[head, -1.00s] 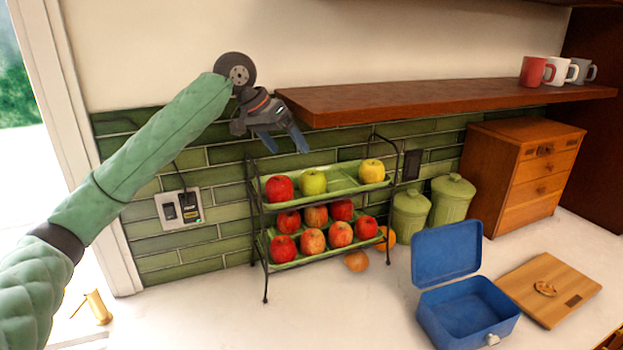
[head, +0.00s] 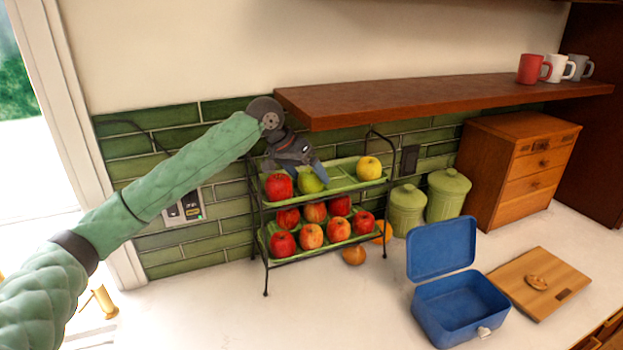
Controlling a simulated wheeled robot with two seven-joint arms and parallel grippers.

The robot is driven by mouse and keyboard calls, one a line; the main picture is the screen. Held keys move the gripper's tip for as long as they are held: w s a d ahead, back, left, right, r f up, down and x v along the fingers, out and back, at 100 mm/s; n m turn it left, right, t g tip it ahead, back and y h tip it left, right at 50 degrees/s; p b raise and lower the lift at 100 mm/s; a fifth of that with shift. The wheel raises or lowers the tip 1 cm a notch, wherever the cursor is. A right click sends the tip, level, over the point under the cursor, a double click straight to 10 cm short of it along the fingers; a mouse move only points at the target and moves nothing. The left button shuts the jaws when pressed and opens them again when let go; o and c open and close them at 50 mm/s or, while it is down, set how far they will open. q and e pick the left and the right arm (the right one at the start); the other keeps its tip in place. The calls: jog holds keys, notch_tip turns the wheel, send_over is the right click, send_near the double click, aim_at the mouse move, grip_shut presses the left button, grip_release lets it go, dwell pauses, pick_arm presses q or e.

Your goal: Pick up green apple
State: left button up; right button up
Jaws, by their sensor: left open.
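The green apple (head: 309,184) sits on the upper green tray (head: 338,180) of a black wire two-tier stand, between a red apple (head: 279,187) on its left and a yellow apple (head: 369,168) on its right. My left gripper (head: 301,182) is open, pointing down, with its fingers at the green apple and partly covering it. I cannot tell whether the fingers touch it. My right gripper is not in view.
The lower tray holds several red apples (head: 311,236). Oranges (head: 354,254) lie beside the stand. Green canisters (head: 447,195), an open blue box (head: 460,308) and a cutting board (head: 540,284) stand to the right. The front counter is clear.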

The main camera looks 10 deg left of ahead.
pick_arm(q)
jog(key=shift+w+d+f, duration=0.1)
jog(key=shift+d+f, duration=0.1)
jog(key=shift+f, duration=0.15)
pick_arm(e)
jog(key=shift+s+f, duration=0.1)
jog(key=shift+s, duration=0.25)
pick_arm(q)
jog(key=c, duration=1.1)
jog(key=shift+c, duration=0.3)
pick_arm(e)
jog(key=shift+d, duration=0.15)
